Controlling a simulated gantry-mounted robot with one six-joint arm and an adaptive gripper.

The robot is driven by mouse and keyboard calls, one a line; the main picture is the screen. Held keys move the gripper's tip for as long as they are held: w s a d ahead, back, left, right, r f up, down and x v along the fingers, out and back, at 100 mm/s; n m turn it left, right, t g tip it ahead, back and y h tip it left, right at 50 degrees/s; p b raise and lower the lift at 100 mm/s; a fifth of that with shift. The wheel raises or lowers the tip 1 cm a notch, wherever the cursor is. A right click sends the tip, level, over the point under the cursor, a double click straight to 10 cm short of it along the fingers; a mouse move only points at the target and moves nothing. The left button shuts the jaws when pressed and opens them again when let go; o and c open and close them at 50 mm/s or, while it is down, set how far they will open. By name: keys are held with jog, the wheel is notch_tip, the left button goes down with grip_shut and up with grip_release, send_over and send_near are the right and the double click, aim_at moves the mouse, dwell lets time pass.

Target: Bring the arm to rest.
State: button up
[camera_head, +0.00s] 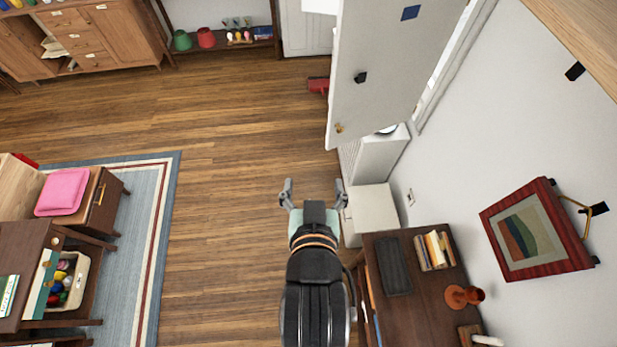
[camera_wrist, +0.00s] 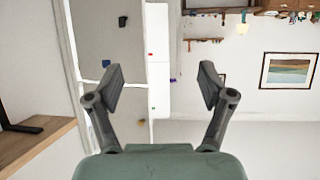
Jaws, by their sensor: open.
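My gripper (camera_head: 313,191) is open and empty in the head view. It is held out over the wooden floor (camera_head: 225,200), at the left side of the white cabinet and the dark desk. In the wrist view my gripper (camera_wrist: 160,88) shows its two fingers spread wide with nothing between them. Part of the floor beneath my arm is hidden by the arm itself.
A dark desk (camera_head: 403,300) with books and a red-brown cup (camera_head: 463,296) stands close on the right. A low white cabinet (camera_head: 371,207) and an open white door (camera_head: 385,60) are ahead right. A blue-grey rug (camera_head: 150,220) with drawer furniture lies left. The middle floor is clear.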

jog(key=r+p, duration=0.1)
jog(key=s+r+p, duration=0.1)
jog(key=p, duration=0.1)
jog(key=a+r+p, duration=0.1)
jog(key=shift+s+r+p, duration=0.25)
jog(key=shift+s+p, duration=0.05)
jog(key=shift+s, duration=0.05)
dwell(0.8)
